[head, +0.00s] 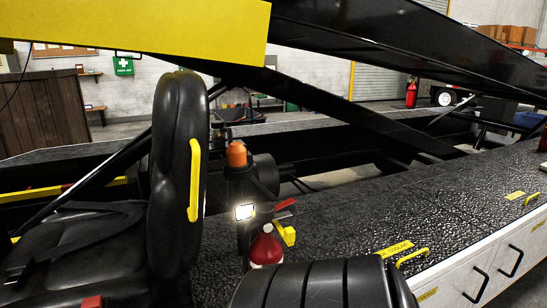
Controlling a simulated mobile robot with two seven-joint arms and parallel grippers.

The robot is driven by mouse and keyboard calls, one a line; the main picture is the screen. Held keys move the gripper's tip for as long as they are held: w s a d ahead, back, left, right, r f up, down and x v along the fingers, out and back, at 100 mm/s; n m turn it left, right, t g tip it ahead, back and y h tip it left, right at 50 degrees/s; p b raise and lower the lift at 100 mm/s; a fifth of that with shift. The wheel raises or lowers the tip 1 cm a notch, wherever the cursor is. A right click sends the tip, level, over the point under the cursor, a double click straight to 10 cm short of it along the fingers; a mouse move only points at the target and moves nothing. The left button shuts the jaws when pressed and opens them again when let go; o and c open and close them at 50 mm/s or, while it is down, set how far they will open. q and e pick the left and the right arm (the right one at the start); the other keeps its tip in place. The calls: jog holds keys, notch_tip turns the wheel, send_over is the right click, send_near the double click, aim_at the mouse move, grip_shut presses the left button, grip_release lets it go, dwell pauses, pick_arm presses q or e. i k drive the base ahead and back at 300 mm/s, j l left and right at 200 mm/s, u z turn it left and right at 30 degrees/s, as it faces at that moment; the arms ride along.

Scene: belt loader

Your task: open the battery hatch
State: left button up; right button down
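No hatch can be read as the battery hatch. The black textured deck (400,205) on the right carries a yellow handle (412,256) beside a yellow label (393,248), which seems to read "coolant". A second yellow handle (531,199) lies farther right near another yellow label (514,195), too small to read. The white side panels below the deck carry black handles, one nearer (478,286) and one farther (512,262). Deck and panels look closed. Neither of my grippers is in view.
A black seat (178,170) stands at left. An orange beacon (237,154), a lit lamp (245,211) and a red bottle (266,247) stand mid-view. A black ribbed shape (315,285) fills the bottom. The belt boom (400,50) slants overhead.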

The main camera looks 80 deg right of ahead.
aim_at(497, 195)
jog(key=z, duration=4.05)
jog(key=i+l+z, duration=0.15)
jog(key=i+l, duration=0.15)
jog(key=i, duration=0.5)
jog(key=i+l+z, duration=0.15)
jog(key=i, duration=0.65)
jog(key=i+l+z, duration=0.15)
jog(key=i, duration=0.7)
